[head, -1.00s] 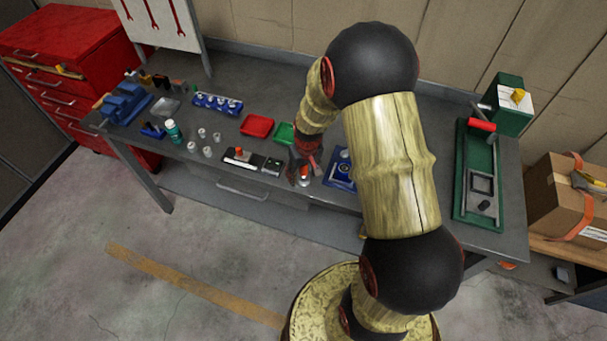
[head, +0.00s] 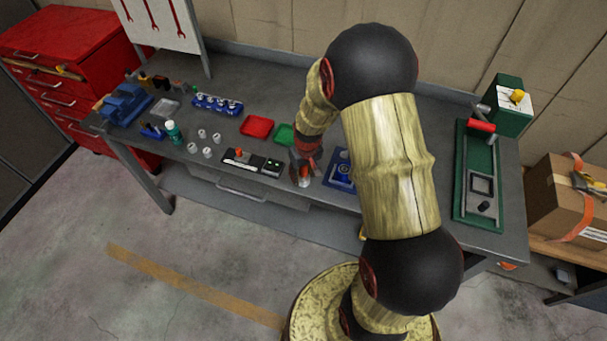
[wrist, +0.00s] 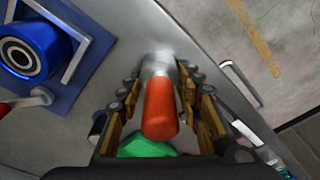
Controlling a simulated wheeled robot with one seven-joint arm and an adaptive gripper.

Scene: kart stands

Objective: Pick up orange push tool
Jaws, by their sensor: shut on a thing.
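The orange push tool (wrist: 161,108) is between the fingers of my gripper (wrist: 158,92) in the wrist view. It has an orange handle and a silver metal end pointing away from the camera, over the grey bench top. My gripper is shut on the handle, with fingers along both sides. In the head view, my gripper (head: 304,170) is low over the front part of the bench, and the orange tool shows only as a small patch there. I cannot tell whether the metal end touches the bench.
A blue fixture (head: 341,172) with a round part stands just right of my gripper. To the left are a black fixture (head: 240,158), a red tray (head: 257,127) and several grey cylinders. A green tray (head: 285,134) lies behind. A green press (head: 476,185) stands at the right.

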